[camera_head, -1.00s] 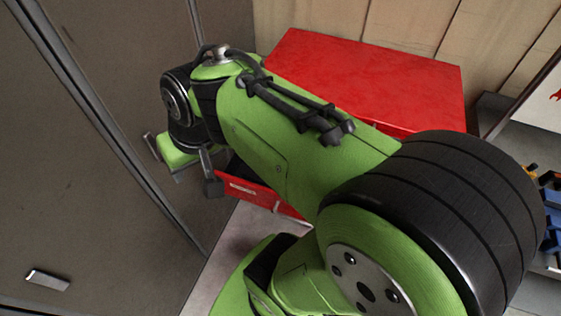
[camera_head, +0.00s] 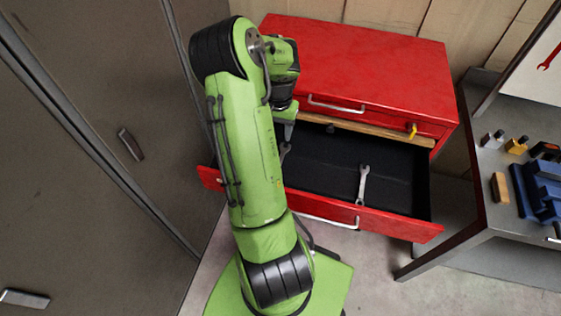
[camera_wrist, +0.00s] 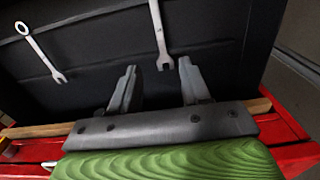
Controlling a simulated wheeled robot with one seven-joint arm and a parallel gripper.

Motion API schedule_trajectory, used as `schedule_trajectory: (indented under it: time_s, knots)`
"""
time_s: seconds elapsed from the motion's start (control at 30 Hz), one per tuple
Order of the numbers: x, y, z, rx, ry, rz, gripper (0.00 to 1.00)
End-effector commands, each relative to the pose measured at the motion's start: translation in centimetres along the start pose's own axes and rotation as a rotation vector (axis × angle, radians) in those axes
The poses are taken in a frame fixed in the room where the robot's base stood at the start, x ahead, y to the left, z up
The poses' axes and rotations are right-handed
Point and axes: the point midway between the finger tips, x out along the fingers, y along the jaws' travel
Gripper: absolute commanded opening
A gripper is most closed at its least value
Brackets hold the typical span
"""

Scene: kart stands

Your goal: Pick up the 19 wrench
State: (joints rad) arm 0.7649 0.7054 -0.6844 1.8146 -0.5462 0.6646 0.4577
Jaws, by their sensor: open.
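Two silver wrenches lie in the open, black-lined drawer (camera_head: 400,190). One wrench (camera_head: 362,185) lies in the drawer's right half; it appears at the left in the wrist view (camera_wrist: 42,52), with its ring and open ends showing. The other wrench (camera_head: 285,150) is mostly hidden by my arm; in the wrist view (camera_wrist: 159,32) its open jaw points toward my gripper. No size mark is legible, so I cannot tell which is the 19. My gripper (camera_wrist: 157,66) is open and empty, its fingertips on either side of this second wrench's jaw in the picture. Contact is not visible.
The red cabinet (camera_head: 360,70) stands behind the drawer, with a shut upper drawer and a yellow key (camera_head: 412,130). A grey workbench (camera_head: 480,170) with blue holders (camera_head: 540,190) stands at right. Grey locker doors (camera_head: 90,130) are at left.

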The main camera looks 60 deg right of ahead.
Motion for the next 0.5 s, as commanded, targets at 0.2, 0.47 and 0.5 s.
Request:
schedule_trajectory:
  time_s: [0.2, 0.47, 0.5]
  knots:
    - [5.8, 0.0, 0.2, -0.003, -0.007, 0.003, 0.47]
    - [9.6, -0.1, 0.2, -0.005, -0.004, 0.000, 0.47]
    - [10.2, 0.0, 0.3, -0.004, -0.005, 0.002, 0.47]
